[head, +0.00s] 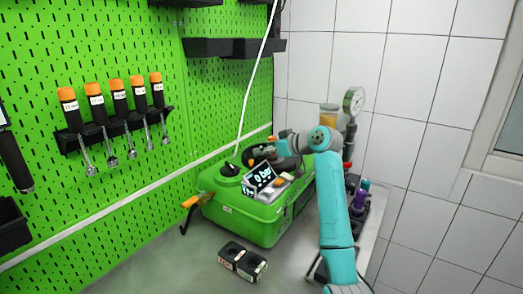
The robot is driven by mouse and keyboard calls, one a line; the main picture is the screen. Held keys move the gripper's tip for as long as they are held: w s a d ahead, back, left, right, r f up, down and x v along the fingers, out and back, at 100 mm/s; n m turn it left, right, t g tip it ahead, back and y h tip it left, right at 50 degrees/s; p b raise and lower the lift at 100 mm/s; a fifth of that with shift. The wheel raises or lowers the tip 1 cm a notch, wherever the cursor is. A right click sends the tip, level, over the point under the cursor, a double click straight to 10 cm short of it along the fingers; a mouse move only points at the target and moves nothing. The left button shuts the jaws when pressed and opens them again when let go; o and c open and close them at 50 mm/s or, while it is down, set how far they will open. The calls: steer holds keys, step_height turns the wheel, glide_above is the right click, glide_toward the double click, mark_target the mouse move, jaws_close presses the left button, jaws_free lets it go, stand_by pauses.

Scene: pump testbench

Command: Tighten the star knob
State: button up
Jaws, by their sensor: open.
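The green pump unit (247,222) stands on the grey bench in the head view. A black knob (229,169) sits on top of its green round part at the left. I cannot tell whether this is the star knob, as its shape is too small to make out. My gripper (254,158) is above the pump's top, to the right of the black knob and apart from it in the picture. It is open, and I see nothing held in it. My teal arm reaches in from the right and hides part of the pump's back right.
A tilted display (259,178) stands on the pump close below my gripper. A white hose (250,85) rises behind the black knob. An orange-handled lever (190,202) sticks out at the left. A gauge (353,101) stands behind my arm.

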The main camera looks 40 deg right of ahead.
steer(key=v, duration=0.9)
steer(key=shift+s, duration=0.3)
steer(key=shift+s, duration=0.1)
